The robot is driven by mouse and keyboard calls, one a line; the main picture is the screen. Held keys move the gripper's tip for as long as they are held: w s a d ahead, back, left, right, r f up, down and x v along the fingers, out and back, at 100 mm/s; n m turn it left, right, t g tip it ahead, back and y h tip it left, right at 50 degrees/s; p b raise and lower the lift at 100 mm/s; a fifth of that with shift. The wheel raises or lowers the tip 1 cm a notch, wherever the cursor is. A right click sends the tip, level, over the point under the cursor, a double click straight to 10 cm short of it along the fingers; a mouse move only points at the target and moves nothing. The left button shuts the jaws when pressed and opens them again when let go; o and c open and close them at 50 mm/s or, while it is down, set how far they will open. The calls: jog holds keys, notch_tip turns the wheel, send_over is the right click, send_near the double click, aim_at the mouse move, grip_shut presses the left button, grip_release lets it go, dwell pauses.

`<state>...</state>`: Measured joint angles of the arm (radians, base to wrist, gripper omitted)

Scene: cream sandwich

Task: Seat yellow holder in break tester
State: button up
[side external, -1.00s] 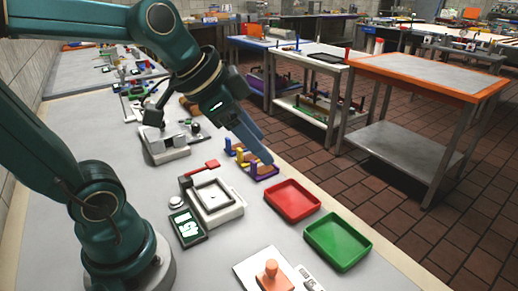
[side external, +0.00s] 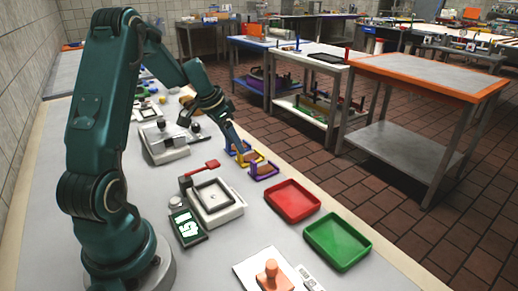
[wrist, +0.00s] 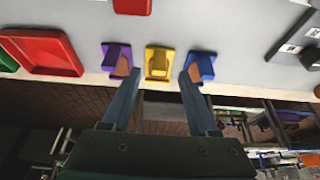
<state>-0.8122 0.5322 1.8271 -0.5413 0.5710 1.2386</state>
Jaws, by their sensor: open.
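The yellow holder (wrist: 158,62) sits upright on the bench between a purple holder (wrist: 118,60) and a blue holder (wrist: 202,67). It carries a tan piece. In the side view the yellow holder (side external: 246,159) is partly behind my fingers. My gripper (wrist: 160,76) is open, with one fingertip towards each side of the yellow holder. It also shows in the side view (side external: 240,149), low over the holder row; I cannot tell if it touches. A grey device with a black arm (side external: 168,152) stands left of the row; I cannot tell whether it is the break tester.
A white device with a red lever (side external: 216,204) and a display (side external: 188,228) stands nearer the camera. Red (side external: 292,201) and green (side external: 338,240) trays lie along the bench's right edge. The neighbouring holders stand close to the yellow one.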

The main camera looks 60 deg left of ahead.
aim_at(250, 154)
jog(key=shift+x, duration=1.95)
grip_shut()
